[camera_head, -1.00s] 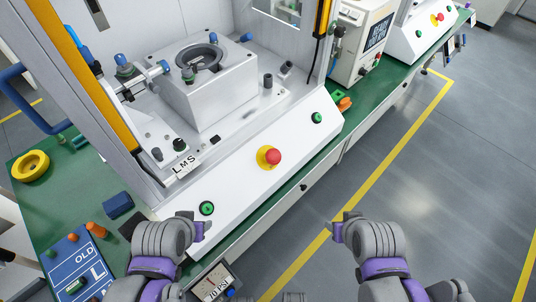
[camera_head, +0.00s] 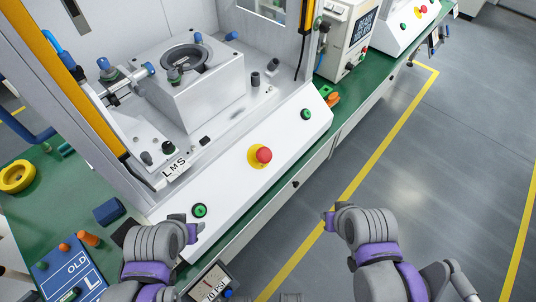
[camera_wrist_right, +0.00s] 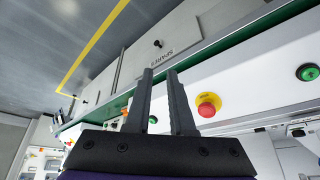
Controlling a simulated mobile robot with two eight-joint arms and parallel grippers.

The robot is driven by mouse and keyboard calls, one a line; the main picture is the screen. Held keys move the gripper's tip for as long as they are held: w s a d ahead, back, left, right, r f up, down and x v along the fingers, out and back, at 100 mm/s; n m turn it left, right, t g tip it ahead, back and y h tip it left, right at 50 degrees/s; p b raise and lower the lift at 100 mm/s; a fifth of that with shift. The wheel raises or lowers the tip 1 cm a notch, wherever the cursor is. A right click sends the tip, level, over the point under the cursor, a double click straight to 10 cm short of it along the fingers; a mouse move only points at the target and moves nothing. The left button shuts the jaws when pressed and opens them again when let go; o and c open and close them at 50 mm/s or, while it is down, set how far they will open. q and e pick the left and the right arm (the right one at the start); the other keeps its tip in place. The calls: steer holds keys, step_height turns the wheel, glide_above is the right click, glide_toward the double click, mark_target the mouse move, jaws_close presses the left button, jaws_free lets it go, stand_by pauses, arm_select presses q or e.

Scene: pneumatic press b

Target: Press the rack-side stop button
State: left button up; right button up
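A red mushroom stop button (camera_head: 264,155) on a yellow base sits on the sloped white front panel of the near press. It also shows in the right wrist view (camera_wrist_right: 207,106), to the right of the fingers and apart from them. A second red stop button (camera_head: 421,12) is on another white machine at the upper right. My left gripper (camera_head: 194,231) is beside the panel's lower left end; its finger opening cannot be made out. My right gripper (camera_head: 328,220) is over the floor in the picture, right of the near button. In its wrist view the fingers (camera_wrist_right: 161,85) are apart and empty.
Green buttons (camera_head: 200,210) (camera_head: 306,114) flank the near red button. A white display box (camera_head: 345,40) stands between the machines on the green bench (camera_head: 348,112). A blue block (camera_head: 109,211) and yellow ring (camera_head: 17,177) lie at left. The floor (camera_head: 440,150) at right is clear.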

steer(key=w+a+r+m+y+b, duration=0.1)
steer(key=w+a+r+m, duration=0.1)
steer(key=w, duration=0.3)
steer(key=w+a+r+m+y+b, duration=0.1)
steer(key=w+a+r+m+y, duration=0.1)
steer(key=w, duration=0.3)
steer(key=w+a+r+m+y+b, duration=0.1)
steer(key=w+a+r+m+y, duration=0.1)
steer(key=w+a+r+m, duration=0.1)
steer(key=shift+w+a+r+m, duration=0.15)
steer(key=shift+w+r+m, duration=0.2)
steer(key=shift+w, duration=0.25)
steer(key=shift+w+a+r+m, duration=0.1)
steer(key=shift+w+r+m, duration=0.1)
steer(key=shift+w+m, duration=0.35)
jaws_close()
